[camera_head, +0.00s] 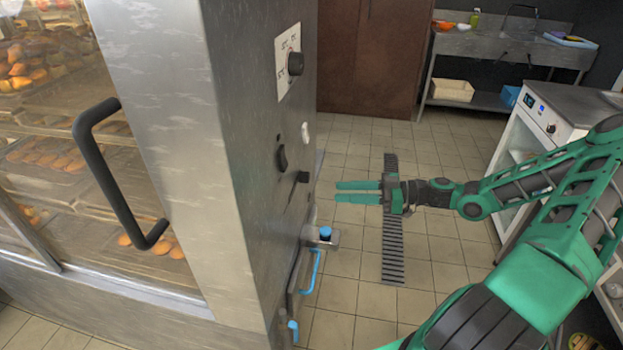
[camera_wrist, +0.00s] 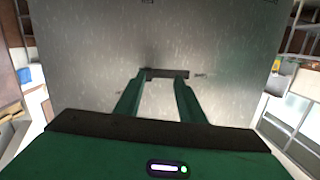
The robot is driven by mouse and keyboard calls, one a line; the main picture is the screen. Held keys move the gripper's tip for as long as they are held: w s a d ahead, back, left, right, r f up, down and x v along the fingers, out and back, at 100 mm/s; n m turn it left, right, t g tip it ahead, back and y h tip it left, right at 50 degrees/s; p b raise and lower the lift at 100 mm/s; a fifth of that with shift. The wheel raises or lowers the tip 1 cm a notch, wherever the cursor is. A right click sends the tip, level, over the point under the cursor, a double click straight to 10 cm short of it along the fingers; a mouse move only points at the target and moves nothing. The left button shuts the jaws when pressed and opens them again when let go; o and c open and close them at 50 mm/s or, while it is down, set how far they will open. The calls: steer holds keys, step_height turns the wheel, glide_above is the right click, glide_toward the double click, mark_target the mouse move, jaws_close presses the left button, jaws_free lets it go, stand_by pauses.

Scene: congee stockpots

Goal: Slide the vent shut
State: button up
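The metal cabinet's side panel (camera_head: 250,110) faces my gripper. A small dark tab (camera_head: 302,177) sticks out low on this panel; it may be the vent's slider, but I cannot tell for sure. My gripper (camera_head: 338,191) is to the right of the tab, pointing at the panel, its green fingers apart with nothing between them. In the wrist view a short dark bar (camera_wrist: 167,73) lies on the panel straight ahead, at the level of the fingertips (camera_wrist: 161,82). I cannot tell whether they touch it. No vent opening is clearly visible.
The panel also has a round dial (camera_head: 295,63), a dark switch (camera_head: 282,157), a white knob (camera_head: 305,132) and a blue-capped valve (camera_head: 324,234) with pipes below. A black door handle (camera_head: 105,180) is at left. Tiled floor (camera_head: 350,285) lies right of the cabinet, with a counter unit further right.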

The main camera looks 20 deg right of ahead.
mark_target(309, 177)
steer(key=shift+t+y, duration=0.3)
steer(key=shift+t, duration=0.5)
steer(key=w+a, duration=0.2)
steer(key=w+a+r, duration=0.1)
steer(key=w+a, duration=0.1)
steer(key=a, duration=0.1)
steer(key=w+a, duration=0.2)
steer(key=shift+w+a+r, duration=0.4)
jaws_close()
